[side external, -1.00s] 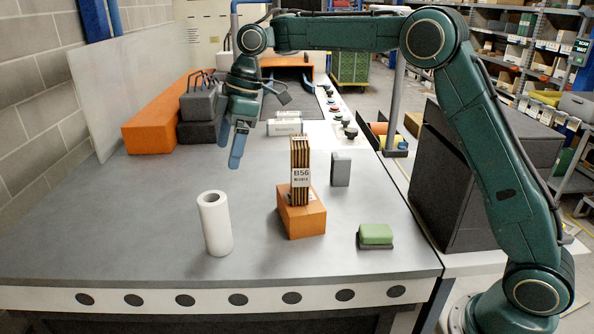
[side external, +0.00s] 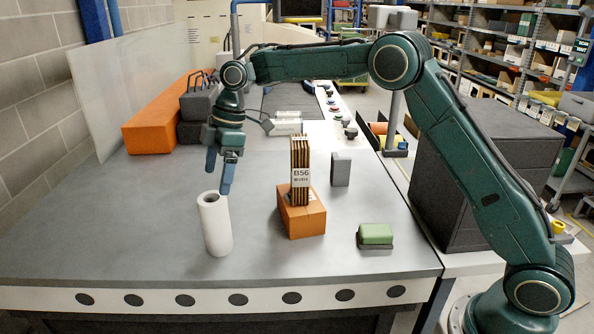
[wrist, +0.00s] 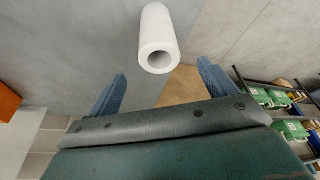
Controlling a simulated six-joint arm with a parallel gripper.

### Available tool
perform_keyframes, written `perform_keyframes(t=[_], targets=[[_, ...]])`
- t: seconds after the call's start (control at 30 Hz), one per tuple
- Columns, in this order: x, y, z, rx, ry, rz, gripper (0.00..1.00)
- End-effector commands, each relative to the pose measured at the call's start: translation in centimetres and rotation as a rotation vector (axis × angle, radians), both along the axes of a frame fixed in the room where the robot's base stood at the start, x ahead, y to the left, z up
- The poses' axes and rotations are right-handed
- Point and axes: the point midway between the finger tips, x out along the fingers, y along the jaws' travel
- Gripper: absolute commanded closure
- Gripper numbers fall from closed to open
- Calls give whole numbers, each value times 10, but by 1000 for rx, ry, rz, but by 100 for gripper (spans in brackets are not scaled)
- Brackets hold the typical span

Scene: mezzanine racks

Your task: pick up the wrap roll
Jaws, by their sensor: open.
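The wrap roll (side external: 217,228) is a white cylinder with a hollow core, standing upright on the grey table near its front left. In the wrist view the wrap roll (wrist: 157,42) shows at top centre, ahead of the fingers, with its open end facing the camera. My gripper (side external: 220,178) has blue fingers pointing down and is open and empty. It is above and behind the roll in the side view, apart from it. In the wrist view my gripper (wrist: 163,88) has its two fingers spread wide, one on either side of the roll's line.
An orange block (side external: 302,218) holding upright brown boards labelled B56 (side external: 300,170) stands right of the roll. A grey block (side external: 341,169) and a green-topped pad (side external: 376,235) are farther right. Dark grey cases (side external: 197,115) and a long orange box (side external: 155,127) stand back left.

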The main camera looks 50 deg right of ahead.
Motion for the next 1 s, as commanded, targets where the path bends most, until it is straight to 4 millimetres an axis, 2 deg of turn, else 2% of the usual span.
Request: perform_keyframes(t=[0.1,0.3,0.77,1.0], targets=[[1,6,-20,0,5,1,16],[3,12,-42,0,3,1,16],[5,15,-54,-1,3,1,16],[7,21,-80,-1,3,1,16]])
